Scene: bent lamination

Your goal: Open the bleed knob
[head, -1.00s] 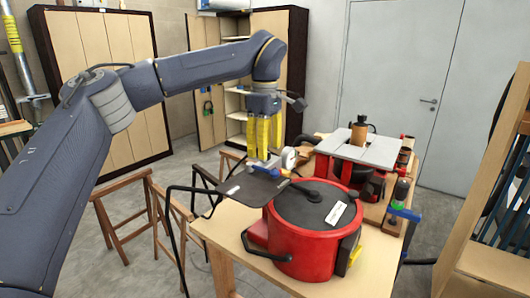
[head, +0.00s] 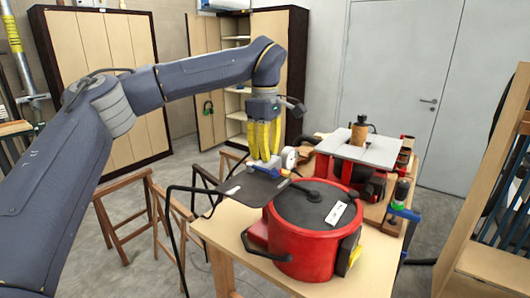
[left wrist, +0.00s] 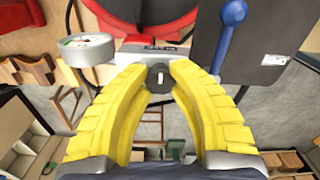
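The bleed knob (left wrist: 158,78) is a small dark round knob with a pale slot, seen end-on in the left wrist view. My left gripper (head: 264,157) has yellow fingers pointing down at the fittings beside the red pot (head: 305,250). In the left wrist view its fingertips (left wrist: 158,72) sit on either side of the knob and appear to touch it. The fingers bow around it. In the head view the fingers hide the knob. A round white gauge (left wrist: 88,50) and a blue lever (left wrist: 233,14) flank it. My right gripper is not in view.
A dark flat plate (head: 252,190) lies beside the pot's dark lid (head: 300,203). Wooden trestles (head: 125,215) stand to the left.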

